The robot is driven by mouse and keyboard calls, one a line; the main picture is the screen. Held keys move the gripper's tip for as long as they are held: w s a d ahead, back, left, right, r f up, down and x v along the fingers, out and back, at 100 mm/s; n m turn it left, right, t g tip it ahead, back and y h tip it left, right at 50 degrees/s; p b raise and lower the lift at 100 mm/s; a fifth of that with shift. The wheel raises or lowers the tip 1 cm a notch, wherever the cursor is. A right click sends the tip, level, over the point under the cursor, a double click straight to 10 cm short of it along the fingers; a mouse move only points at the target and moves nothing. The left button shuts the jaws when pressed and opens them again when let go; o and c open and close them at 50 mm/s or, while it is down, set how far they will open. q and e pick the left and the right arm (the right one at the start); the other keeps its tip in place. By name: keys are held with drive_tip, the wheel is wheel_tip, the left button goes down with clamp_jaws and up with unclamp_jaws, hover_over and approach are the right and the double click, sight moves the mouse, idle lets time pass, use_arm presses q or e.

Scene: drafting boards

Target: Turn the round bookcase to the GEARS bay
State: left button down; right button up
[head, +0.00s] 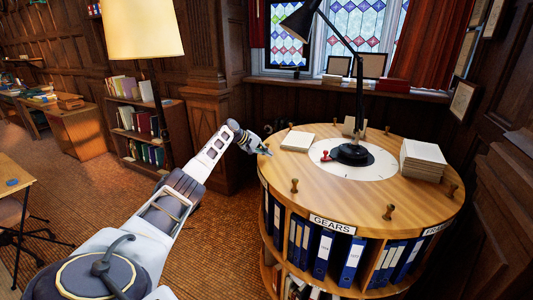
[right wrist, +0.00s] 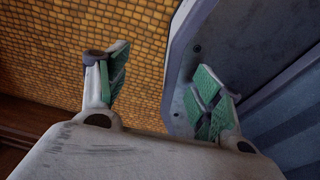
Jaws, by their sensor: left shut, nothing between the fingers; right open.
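The round bookcase (head: 350,198) has a light wooden top with several upright wooden pegs around its rim. The GEARS label (head: 332,224) is on its front side, left of centre, above a bay of blue binders (head: 322,255). Another label (head: 437,228) at the right is only partly readable. A small red piece (head: 325,156) stands on the white disc in the middle. My left gripper (head: 264,149) is shut and empty at the top's left rim; I cannot tell whether it touches. My right gripper (right wrist: 162,88) is open and empty in the right wrist view, above tiled floor.
A black desk lamp (head: 352,153) stands on the top, with a paper stack (head: 423,160) at right and a flat pad (head: 297,141) at left. A low bookshelf (head: 147,138) and floor lamp (head: 142,28) are behind my left arm.

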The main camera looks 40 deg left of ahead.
use_arm(q)
drive_tip(key=shift+r+p, duration=0.55)
drive_tip(key=shift+r, duration=0.4)
drive_tip(key=shift+r+p, duration=0.25)
drive_tip(key=shift+p, duration=0.2)
wheel_tip(320, 180, up, 3)
drive_tip(key=shift+f+p, duration=0.15)
drive_tip(key=shift+p, duration=0.95)
wheel_tip(320, 180, up, 3)
drive_tip(key=shift+p, duration=1.15)
use_arm(e)
wheel_tip(320, 180, up, 7)
drive_tip(key=a, duration=0.2)
drive_tip(key=shift+s+f, duration=0.2)
drive_tip(key=shift+s, duration=0.05)
